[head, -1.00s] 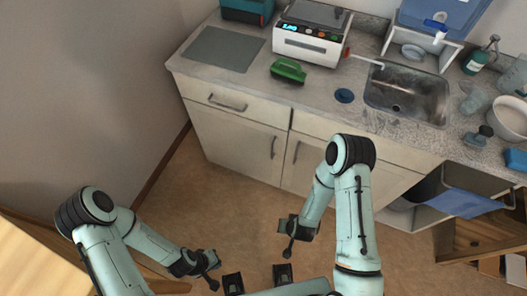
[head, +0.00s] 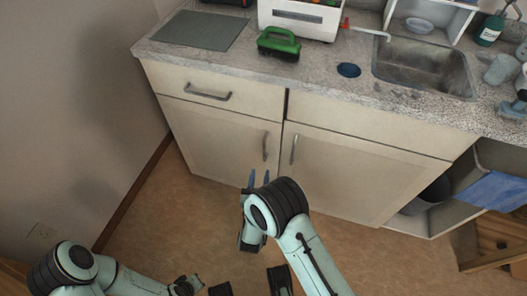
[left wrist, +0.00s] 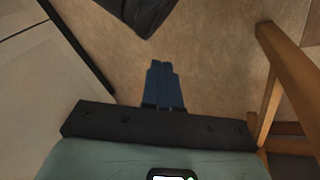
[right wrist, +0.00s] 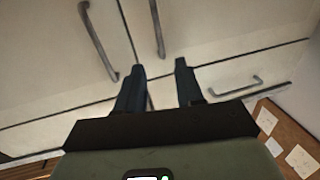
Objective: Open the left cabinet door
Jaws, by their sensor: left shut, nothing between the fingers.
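The left cabinet door (head: 215,145) is a pale closed panel under a drawer, with a grey vertical bar handle (head: 265,146) near its right edge. In the right wrist view, which looks upside down, that handle (right wrist: 157,28) stands beyond my fingers. My right gripper (head: 259,178) is open and empty, below the handle in the head view and apart from it; its two blue fingers also show in the right wrist view (right wrist: 160,66). My left gripper (left wrist: 163,68) is shut and empty over the floor; in the head view it is mostly out of frame at the bottom.
The right door (head: 350,175) has its own handle (head: 293,149) close by. A drawer handle (head: 208,94) sits above the left door. The wall (head: 70,110) stands at the left. A wooden frame (left wrist: 285,80) is near my left gripper. Floor before the cabinet is clear.

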